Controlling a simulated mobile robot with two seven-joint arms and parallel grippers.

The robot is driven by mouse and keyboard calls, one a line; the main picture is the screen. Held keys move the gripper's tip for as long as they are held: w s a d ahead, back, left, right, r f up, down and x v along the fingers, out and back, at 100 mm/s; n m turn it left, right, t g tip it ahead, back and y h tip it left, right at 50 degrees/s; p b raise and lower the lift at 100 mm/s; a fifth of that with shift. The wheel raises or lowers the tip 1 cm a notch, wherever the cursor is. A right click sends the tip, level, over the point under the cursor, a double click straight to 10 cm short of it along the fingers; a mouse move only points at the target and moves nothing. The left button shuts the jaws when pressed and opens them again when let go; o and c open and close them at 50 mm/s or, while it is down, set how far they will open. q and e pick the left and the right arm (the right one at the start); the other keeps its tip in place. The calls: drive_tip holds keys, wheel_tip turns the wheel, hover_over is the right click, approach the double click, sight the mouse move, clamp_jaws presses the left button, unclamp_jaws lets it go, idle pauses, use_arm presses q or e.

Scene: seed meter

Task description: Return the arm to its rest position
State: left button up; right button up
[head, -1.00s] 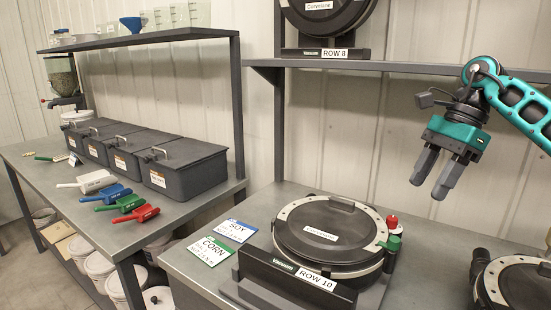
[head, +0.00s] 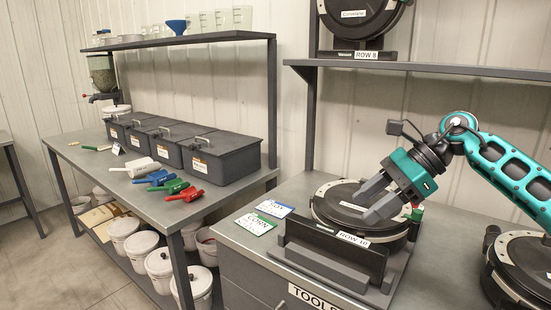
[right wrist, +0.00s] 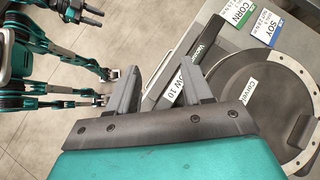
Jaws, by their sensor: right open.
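My right gripper (head: 372,207) is open and empty in the head view. Its arm comes in from the right, and its fingers point left and down in front of the round seed meter marked ROW 10 (head: 330,205). In the right wrist view the two fingers (right wrist: 150,92) are spread apart with nothing between them. The meter's round lid (right wrist: 250,100) shows beside them at the right, and the ROW 10 stand (right wrist: 192,62) lies beyond the fingertips. From these views I cannot tell how high the fingers are above the meter. My left gripper does not show in the head view.
Green CORN (head: 255,223) and blue SOY (head: 278,210) cards lie left of the meter. Another meter (head: 520,262) stands at the right. A shelf (head: 430,71) with the ROW 8 meter (head: 360,18) runs above. Grey bins (head: 222,158) and coloured scoops (head: 185,194) sit on the left bench.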

drive_tip(key=s+a+r+m+t+y, duration=0.2)
drive_tip(key=s+a+m+t+y, duration=0.1)
drive_tip(key=a+m+t+y, duration=0.95)
drive_tip(key=s+d+f+m+t+h, duration=0.2)
drive_tip(key=d+f+m+h, duration=0.65)
drive_tip(key=m, duration=0.75)
drive_tip(key=s+d+f+m+t+h, duration=0.1)
drive_tip(key=s+d+f+m+h, duration=0.35)
drive_tip(key=m+h, duration=0.9)
drive_tip(key=s+d+f+m+g, duration=0.1)
drive_tip(key=s+f+m+g, duration=0.6)
drive_tip(key=s, duration=0.5)
drive_tip(key=s+d+f+m+g, duration=0.1)
drive_tip(key=s+f+m+g, duration=0.35)
drive_tip(key=s+f, duration=0.55)
drive_tip(key=w+a+f+t+y, duration=0.2)
drive_tip(key=w+f+t, duration=0.4)
drive_tip(key=f, duration=0.1)
drive_tip(key=shift+a+f+n, duration=0.25)
drive_tip(key=shift+f+n, duration=0.1)
drive_tip(key=shift+n, duration=0.1)
